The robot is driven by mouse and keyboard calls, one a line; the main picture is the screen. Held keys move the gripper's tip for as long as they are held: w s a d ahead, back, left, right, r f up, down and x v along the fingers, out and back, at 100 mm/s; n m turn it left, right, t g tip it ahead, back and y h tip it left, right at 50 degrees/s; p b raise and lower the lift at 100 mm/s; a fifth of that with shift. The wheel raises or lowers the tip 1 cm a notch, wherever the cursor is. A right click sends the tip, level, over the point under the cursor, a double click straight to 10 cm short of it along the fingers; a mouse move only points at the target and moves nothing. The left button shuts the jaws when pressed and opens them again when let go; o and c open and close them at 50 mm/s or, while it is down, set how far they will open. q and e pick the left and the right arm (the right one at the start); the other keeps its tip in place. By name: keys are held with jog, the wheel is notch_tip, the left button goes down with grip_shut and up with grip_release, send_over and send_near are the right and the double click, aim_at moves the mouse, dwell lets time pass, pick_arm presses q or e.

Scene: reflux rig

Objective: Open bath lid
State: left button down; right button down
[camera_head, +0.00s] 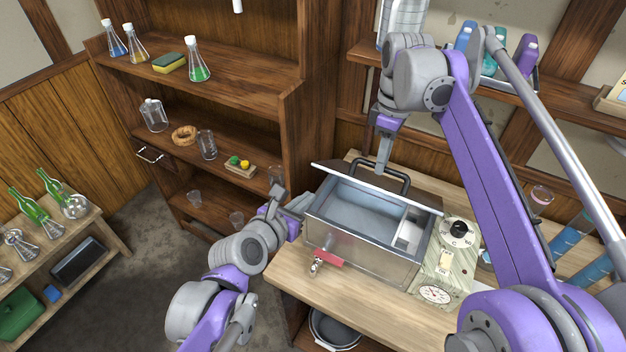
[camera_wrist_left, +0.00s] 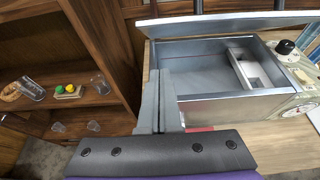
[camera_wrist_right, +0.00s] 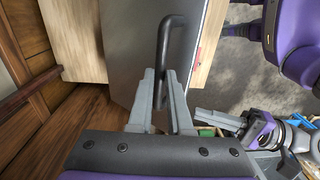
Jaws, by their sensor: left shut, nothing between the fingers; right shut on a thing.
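The metal bath (camera_head: 345,245) stands on the wooden bench, its inside in view with a divided compartment at the right. Its lid (camera_head: 345,180) is raised and tilted up along the back edge, and the lid also shows in the right wrist view (camera_wrist_right: 125,40). My right gripper (camera_head: 383,170) is shut on the dark lid handle (camera_wrist_right: 165,40). My left gripper (camera_head: 279,198) is shut and empty, by the bath's left end; its fingers show close to the bath's left corner in the left wrist view (camera_wrist_left: 160,92). I cannot tell whether they touch it.
A control panel with a black knob (camera_head: 459,228) and a dial (camera_head: 435,294) is right of the bath. A red-handled tap (camera_head: 326,257) sticks out of the bath's front. A shelf unit (camera_head: 290,115) with glassware stands at the left. A bottle shelf is above the bench.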

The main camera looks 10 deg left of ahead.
aim_at(321, 168)
jog(key=shift+w+d+f, duration=0.15)
jog(key=shift+w+f, duration=0.05)
jog(key=shift+w, duration=0.05)
pick_arm(q)
jog(key=shift+w+d+r, duration=0.35)
jog(key=shift+w+r, duration=0.35)
jog(key=shift+w, duration=0.1)
jog(key=shift+w+d+r, duration=0.3)
jog(key=shift+w+r, duration=0.35)
jog(key=shift+w, duration=0.15)
jog(key=shift+r, duration=0.1)
jog(key=shift+w+d+r, duration=0.25)
jog(key=shift+w+r, duration=0.3)
jog(key=shift+r, duration=0.15)
jog(key=shift+w+r, duration=0.1)
jog(key=shift+w, duration=0.15)
jog(key=shift+d, duration=0.15)
pick_arm(e)
jog(key=c, duration=0.9)
grip_release()
jog(key=shift+o, duration=0.3)
jog(key=shift+w, duration=0.1)
jog(key=shift+r, duration=0.15)
